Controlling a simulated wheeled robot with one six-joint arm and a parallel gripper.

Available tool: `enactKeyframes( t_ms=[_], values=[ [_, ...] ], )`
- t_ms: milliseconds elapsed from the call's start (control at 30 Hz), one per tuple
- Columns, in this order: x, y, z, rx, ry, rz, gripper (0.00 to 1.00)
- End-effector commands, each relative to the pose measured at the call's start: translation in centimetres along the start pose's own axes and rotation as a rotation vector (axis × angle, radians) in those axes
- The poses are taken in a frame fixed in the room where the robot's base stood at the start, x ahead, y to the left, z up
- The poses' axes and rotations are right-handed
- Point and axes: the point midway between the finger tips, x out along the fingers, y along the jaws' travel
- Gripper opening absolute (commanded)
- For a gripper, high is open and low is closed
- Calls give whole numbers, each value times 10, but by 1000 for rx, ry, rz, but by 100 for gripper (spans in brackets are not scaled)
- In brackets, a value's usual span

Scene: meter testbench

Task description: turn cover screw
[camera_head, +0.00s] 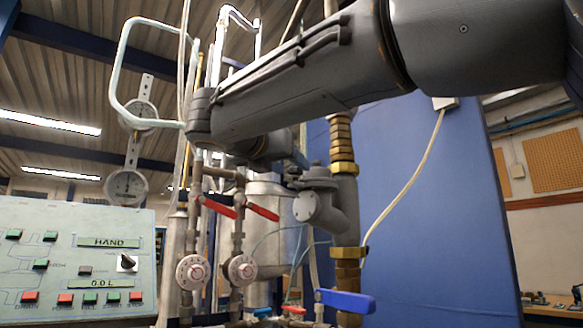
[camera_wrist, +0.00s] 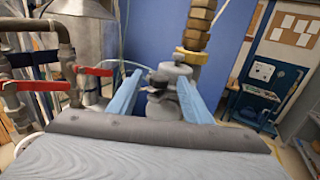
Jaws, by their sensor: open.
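In the wrist view my gripper (camera_wrist: 160,79) is open, with its two light-blue fingers apart. A grey cast fitting with a round cap (camera_wrist: 174,69) shows between and beyond the fingers. A small dark part (camera_wrist: 159,84) sits on it in the gap; I cannot tell whether it is the cover screw. In the head view the grey fitting (camera_head: 322,195) stands beside the brass pipe, with a round flanged face to the left. My wrist ends just left of its top, and the fingertips are not clear there. I cannot tell whether the fingers touch the fitting.
Brass pipe couplings (camera_head: 344,148) rise right of the fitting, with a blue lever (camera_head: 345,301) below. Red lever valves (camera_head: 262,211) and round dials (camera_head: 241,270) stand left. A control panel (camera_head: 72,262) is at far left. A blue panel (camera_head: 440,200) stands behind.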

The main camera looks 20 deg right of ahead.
Motion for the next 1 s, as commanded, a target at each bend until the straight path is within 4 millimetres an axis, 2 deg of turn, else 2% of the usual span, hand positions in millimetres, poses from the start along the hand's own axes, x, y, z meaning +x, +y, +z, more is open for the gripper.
enactKeyframes(
  t_ms=[200,467,733,1000],
  values=[
    [16,0,0,0,1,0,45],
    [17,0,-1,0,1,1,45],
    [17,0,-1,0,1,1,4],
    [17,2,0,-2,1,-22,4]
  ],
)
